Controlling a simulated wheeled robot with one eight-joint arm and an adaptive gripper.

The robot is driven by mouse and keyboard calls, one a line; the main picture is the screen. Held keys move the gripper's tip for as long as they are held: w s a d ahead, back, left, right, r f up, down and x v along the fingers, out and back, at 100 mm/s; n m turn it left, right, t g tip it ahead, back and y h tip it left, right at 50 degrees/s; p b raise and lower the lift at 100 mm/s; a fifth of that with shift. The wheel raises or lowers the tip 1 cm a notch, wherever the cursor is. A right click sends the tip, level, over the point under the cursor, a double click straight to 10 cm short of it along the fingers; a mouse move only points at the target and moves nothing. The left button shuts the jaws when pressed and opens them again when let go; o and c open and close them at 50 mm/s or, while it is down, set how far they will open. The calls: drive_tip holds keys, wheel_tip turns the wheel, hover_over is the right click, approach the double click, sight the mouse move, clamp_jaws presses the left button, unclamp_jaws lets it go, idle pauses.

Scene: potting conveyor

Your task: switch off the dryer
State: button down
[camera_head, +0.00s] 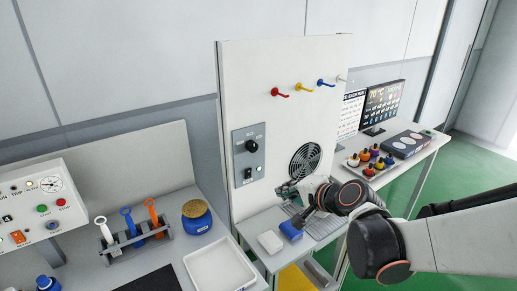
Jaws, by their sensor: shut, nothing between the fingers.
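A tall white panel (285,60) stands in the middle and bears a round black fan grille (305,160). Left of the grille is a grey control plate (241,160). It carries a black knob (251,146), a small black switch (248,174) below it, and a small greenish lamp (259,168). I take this to be the dryer; the switch position is too small to read. My gripper (284,190) is shut and empty, in front of the panel below the grille, right of the control plate and apart from the switch.
A blue block (291,230) and a white block (270,242) lie on the shelf below my gripper. Colored hooks (280,92) stick out above. Left are a blue jar (197,218), a white tray (218,270) and a tool rack (137,242). Small bottles (365,155) stand right.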

drive_tip(key=shift+w+a+f+m+t+y+p, duration=0.15)
drive_tip(key=shift+w+a+m, duration=0.15)
drive_tip(key=shift+w, duration=0.25)
drive_tip(key=shift+w+a+r+m+t+y+p, duration=0.1)
drive_tip(key=shift+w+a+m+t+y+p, duration=0.05)
drive_tip(key=shift+w+m, duration=0.3)
drive_tip(key=b, duration=0.3)
approach(251, 169)
drive_tip(key=w+a+f, duration=0.2)
drive_tip(key=w+f, duration=0.2)
drive_tip(key=shift+w+a, duration=0.45)
drive_tip(key=shift+w, duration=0.1)
drive_tip(key=shift+w+a+r, duration=0.2)
drive_tip(key=shift+w, duration=0.15)
drive_tip(key=shift+r, duration=0.15)
